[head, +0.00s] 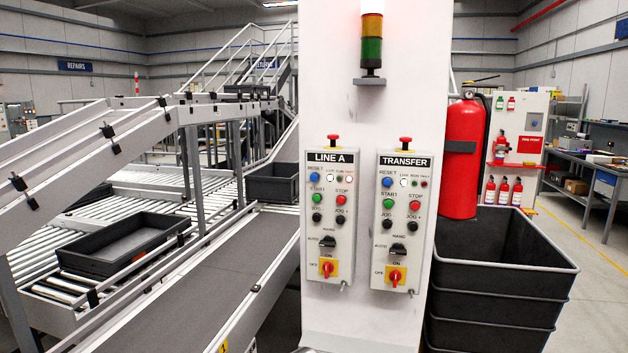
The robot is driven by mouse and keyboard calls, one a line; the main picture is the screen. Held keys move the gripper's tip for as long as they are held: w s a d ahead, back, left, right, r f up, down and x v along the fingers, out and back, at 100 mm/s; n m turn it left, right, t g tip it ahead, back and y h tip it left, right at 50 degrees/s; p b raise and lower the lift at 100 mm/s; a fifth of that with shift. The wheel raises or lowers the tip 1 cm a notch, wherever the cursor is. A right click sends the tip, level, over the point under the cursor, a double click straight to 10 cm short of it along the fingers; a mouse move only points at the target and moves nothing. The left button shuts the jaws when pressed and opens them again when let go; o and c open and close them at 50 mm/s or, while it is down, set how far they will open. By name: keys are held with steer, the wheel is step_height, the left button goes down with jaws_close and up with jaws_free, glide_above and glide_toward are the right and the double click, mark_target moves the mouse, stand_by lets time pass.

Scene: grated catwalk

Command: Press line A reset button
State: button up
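The LINE A panel (329,220) is a pale box on the left side of the white column. Its blue reset button (315,177) sits at the upper left, under the "RESET" label. Below it are a green start button (316,197), a red stop button (341,199) and two black jog buttons. A black selector and a red rotary switch (327,268) are lower down. The matching TRANSFER panel (403,222) hangs just to the right, with its own blue reset button (387,182). My gripper is not in view.
A conveyor with black trays (123,245) runs along the left. Stacked black bins (500,262) and a red fire extinguisher (464,155) stand right of the column (374,125). A stack light (371,40) is above the panels. Open floor lies at the far right.

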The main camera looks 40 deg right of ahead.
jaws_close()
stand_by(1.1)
